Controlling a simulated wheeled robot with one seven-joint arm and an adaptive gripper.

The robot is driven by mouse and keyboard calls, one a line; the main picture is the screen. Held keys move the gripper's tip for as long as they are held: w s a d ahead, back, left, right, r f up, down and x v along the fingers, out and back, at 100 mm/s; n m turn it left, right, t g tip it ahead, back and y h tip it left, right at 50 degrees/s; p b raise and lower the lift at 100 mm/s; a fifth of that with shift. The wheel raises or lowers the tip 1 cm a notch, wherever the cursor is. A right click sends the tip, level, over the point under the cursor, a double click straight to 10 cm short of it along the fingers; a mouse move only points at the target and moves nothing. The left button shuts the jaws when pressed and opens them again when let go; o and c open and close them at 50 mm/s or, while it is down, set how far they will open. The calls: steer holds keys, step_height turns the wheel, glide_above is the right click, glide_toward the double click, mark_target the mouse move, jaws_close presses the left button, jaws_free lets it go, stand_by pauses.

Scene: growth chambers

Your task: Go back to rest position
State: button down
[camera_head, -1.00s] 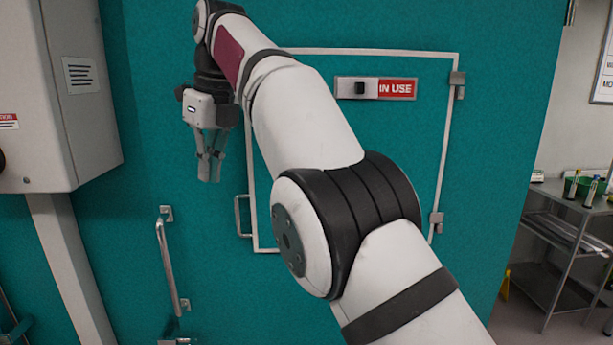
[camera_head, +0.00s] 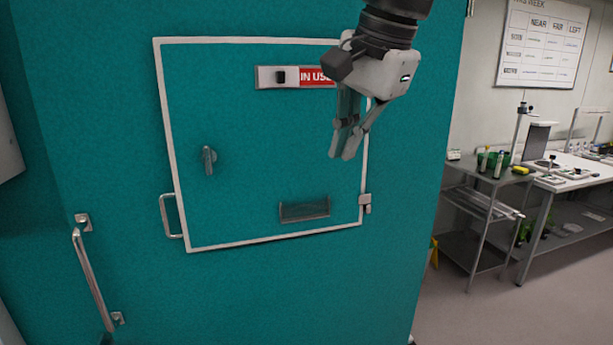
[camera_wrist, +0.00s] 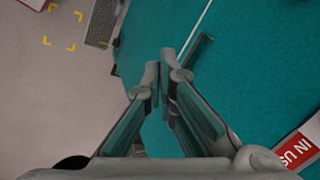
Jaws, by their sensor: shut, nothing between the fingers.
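My gripper (camera_head: 345,150) is shut and empty, pointing down in front of the upper right part of the teal chamber door. In the wrist view its fingertips (camera_wrist: 165,75) meet with nothing between them. The teal chamber (camera_head: 110,120) has a white-framed door (camera_head: 245,160) that looks closed. An "IN USE" slider sign (camera_head: 295,77) is at the door's top, partly hidden by my gripper. The sign also shows at the lower right of the wrist view (camera_wrist: 300,150). The door has a small latch knob (camera_head: 209,160), a slot (camera_head: 304,210) and a side handle (camera_head: 172,215).
A long bar handle (camera_head: 90,278) is on the chamber at lower left. To the right, a metal cart (camera_head: 480,225) holds bottles, beside a white bench (camera_head: 570,175). A whiteboard (camera_head: 542,42) hangs on the wall. The floor (camera_head: 540,310) at lower right is clear.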

steer(key=s+d+f+n+h, duration=0.1)
steer(key=s+d+f+n, duration=0.3)
steer(key=s+d+f, duration=0.2)
steer(key=s+d+f+n+t+h, duration=0.1)
steer(key=s+d+f+n, duration=0.4)
steer(key=s+f, duration=0.5)
steer(key=shift+s+d+t, duration=0.3)
steer(key=shift+s+d, duration=0.75)
steer(key=shift+s, duration=0.1)
steer(key=c, duration=2.4)
jaws_free()
